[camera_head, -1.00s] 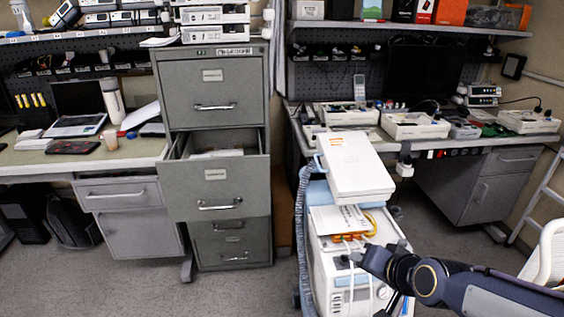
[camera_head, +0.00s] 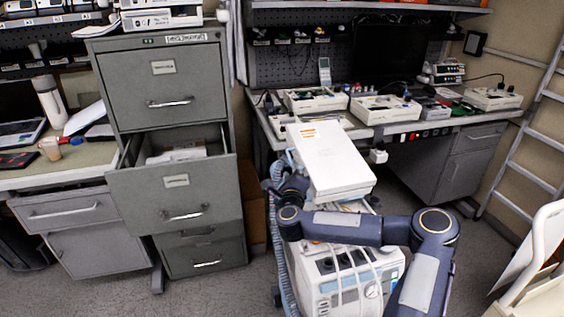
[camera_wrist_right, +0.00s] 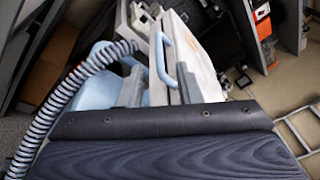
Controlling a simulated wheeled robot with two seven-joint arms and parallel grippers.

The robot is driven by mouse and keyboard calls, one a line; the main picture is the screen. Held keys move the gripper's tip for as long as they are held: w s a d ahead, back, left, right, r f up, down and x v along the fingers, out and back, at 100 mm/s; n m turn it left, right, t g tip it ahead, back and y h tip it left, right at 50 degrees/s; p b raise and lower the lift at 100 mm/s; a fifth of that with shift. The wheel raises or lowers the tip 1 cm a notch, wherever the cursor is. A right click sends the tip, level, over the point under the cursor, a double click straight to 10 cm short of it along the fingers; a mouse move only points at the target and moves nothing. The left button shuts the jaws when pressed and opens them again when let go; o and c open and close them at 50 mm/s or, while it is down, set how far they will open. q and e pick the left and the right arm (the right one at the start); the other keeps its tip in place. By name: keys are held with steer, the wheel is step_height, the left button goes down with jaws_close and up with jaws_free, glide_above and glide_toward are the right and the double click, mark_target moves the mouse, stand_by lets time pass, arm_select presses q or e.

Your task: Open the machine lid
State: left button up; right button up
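The machine (camera_head: 350,285) is a white wheeled unit right of the filing cabinet. Its white slab-like lid (camera_head: 335,160) has an orange label and lies tilted over the top. My right arm crosses the machine's front, and its dark gripper (camera_head: 293,187) is at the lid's left side; the arm and lid partly hide it. My left gripper is not in view.
A ribbed grey hose (camera_head: 279,245) runs down the machine's left side, close to my gripper. The filing cabinet (camera_head: 170,100) has an open drawer (camera_head: 175,190) at left. A workbench (camera_head: 400,130) with several devices stands behind. A ladder (camera_head: 530,135) and white chair (camera_head: 540,245) are at right.

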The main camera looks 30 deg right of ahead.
steer(key=p+x, duration=0.1)
steer(key=x, duration=0.5)
steer(key=shift+a, duration=0.1)
jaws_close()
